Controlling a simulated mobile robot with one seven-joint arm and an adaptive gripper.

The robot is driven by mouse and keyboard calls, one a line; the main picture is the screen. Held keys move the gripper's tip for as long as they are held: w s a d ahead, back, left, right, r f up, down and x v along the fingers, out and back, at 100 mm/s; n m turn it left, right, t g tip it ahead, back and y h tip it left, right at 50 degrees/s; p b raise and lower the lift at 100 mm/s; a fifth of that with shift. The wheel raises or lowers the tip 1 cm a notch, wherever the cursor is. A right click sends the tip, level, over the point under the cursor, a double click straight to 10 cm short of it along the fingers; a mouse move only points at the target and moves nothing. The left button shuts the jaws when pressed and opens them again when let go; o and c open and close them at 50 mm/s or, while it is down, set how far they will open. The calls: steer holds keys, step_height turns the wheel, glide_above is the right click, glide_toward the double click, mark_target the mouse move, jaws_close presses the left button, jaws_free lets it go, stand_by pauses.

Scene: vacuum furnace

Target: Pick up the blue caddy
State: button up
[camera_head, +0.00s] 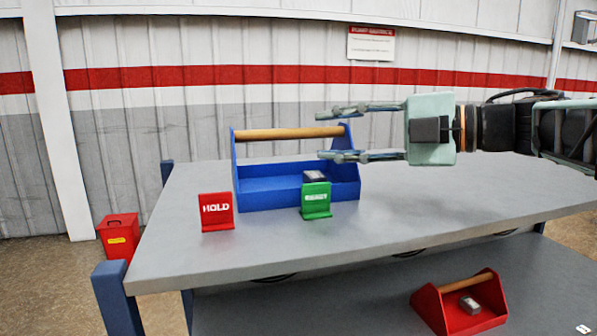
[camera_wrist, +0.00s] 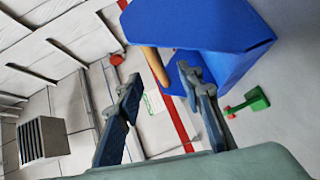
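The blue caddy (camera_head: 270,190) stands upright on the grey table, with a round wooden handle (camera_head: 290,133) across its top between two end walls. A small dark block (camera_head: 315,176) shows at its front right, behind the green sign. My gripper (camera_head: 328,133) is open, its two fingers pointing left at the right end of the handle. In the wrist view my gripper (camera_wrist: 160,85) is also open, with the caddy (camera_wrist: 210,35) at the upper right and the handle (camera_wrist: 155,67) appearing between the fingers. I see nothing held. I cannot tell whether a finger touches the caddy.
A red HOLD sign (camera_head: 216,212) and a green sign (camera_head: 316,200) stand at the caddy's front. The grey table (camera_head: 420,210) is clear to the right. A red caddy (camera_head: 455,312) sits on the lower shelf. A red bin (camera_head: 119,236) stands on the floor at left.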

mark_target(297, 133)
steer(key=x, duration=0.4)
steer(key=p+x, duration=0.1)
steer(key=x, duration=0.2)
steer(key=shift+a+r, duration=0.15)
steer(key=shift+r, duration=0.15)
steer(key=shift+w+a+f, duration=0.1)
steer(key=shift+w+a, duration=0.15)
steer(key=shift+a, duration=0.2)
jaws_close()
